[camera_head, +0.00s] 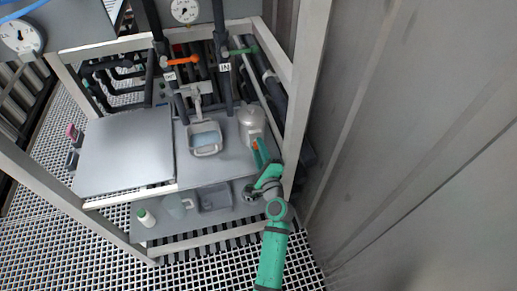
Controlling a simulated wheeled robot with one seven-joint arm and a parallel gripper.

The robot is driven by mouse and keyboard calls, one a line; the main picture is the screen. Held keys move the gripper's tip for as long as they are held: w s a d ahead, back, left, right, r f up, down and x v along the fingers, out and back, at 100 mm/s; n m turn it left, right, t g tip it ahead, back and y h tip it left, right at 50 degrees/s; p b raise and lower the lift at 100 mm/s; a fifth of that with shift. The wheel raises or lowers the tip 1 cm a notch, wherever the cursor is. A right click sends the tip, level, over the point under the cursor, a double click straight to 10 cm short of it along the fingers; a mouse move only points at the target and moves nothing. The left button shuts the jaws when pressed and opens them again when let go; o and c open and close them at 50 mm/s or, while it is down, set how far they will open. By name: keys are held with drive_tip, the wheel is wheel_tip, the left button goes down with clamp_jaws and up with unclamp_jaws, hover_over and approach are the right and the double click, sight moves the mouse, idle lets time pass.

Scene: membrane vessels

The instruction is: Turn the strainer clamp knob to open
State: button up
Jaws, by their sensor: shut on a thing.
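The strainer (251,117) is a silver-grey domed vessel at the right end of the upper shelf. An orange part (256,145), which looks like its clamp knob, shows small at its front. My gripper (257,148) reaches up from the lower right and is shut at this orange part, in front of the strainer. The fingers and the wrist cover part of the knob, so its exact angle cannot be told.
A grey basin (205,138) with bluish liquid stands left of the strainer. A flat grey panel (125,150) lies further left. An orange-handled valve (182,61) and a green-handled valve (243,51) are behind. A frame post (306,90) rises close on the right.

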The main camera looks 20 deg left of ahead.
drive_tip(key=n, duration=0.7)
drive_tip(key=shift+f, duration=0.1)
drive_tip(key=n, duration=0.6)
drive_tip(key=shift+n, duration=0.3)
drive_tip(key=n, duration=0.4)
drive_tip(key=shift+f, duration=0.1)
drive_tip(key=shift+d+n, duration=0.1)
drive_tip(key=shift+n, duration=2)
drive_tip(key=o, duration=1.1)
drive_tip(key=shift+c, duration=0.2)
